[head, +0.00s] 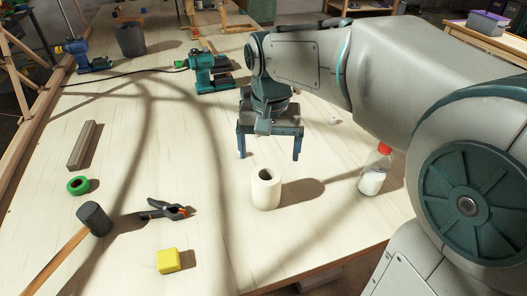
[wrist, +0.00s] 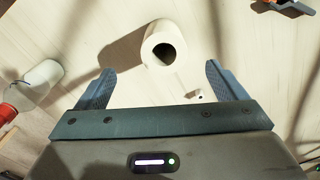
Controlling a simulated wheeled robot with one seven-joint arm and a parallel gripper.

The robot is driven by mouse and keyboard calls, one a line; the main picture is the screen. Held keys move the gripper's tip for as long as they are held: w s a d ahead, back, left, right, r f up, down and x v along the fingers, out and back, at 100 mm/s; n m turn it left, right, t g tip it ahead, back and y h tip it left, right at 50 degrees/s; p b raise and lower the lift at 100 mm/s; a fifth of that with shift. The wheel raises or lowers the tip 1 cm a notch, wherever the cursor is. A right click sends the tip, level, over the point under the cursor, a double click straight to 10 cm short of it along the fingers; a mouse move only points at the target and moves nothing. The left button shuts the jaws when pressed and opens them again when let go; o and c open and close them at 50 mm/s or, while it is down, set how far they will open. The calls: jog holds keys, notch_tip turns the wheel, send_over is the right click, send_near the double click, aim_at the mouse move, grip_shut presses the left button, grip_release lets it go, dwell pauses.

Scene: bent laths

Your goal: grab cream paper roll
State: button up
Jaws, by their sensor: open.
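The cream paper roll (head: 266,190) stands upright on the pale wooden table (head: 215,262), with its dark core hole facing up. It also shows in the wrist view (wrist: 158,52), ahead of my fingertips and roughly between their lines. My gripper (head: 269,156) is open and empty above the table, a little beyond the roll in the head view. Its two blue fingers also show in the wrist view (wrist: 158,76), spread apart. I see no contact between the fingers and the roll.
A bottle with a red cap (head: 375,172) stands right of the roll. A clamp (head: 163,211), yellow block (head: 168,261), mallet (head: 92,219), green tape roll (head: 78,186) and wooden bar (head: 83,146) lie to the left. A teal tool (head: 210,72) stands behind. The table around the roll is clear.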

aim_at(264, 175)
jog(key=shift+w+a+f, duration=0.1)
jog(key=shift+w+a, duration=0.35)
jog(key=shift+w, duration=0.15)
jog(key=shift+w+a+f, duration=0.1)
jog(key=shift+w+f, duration=0.05)
jog(key=shift+f, duration=0.15)
notch_tip(264, 175, down, 8)
jog(key=shift+r, duration=0.2)
jog(key=shift+d+f, duration=0.2)
jog(key=shift+f, duration=1.15)
jog(key=shift+d+f, duration=0.15)
jog(key=shift+f, duration=1.15)
jog(key=c, duration=1.1)
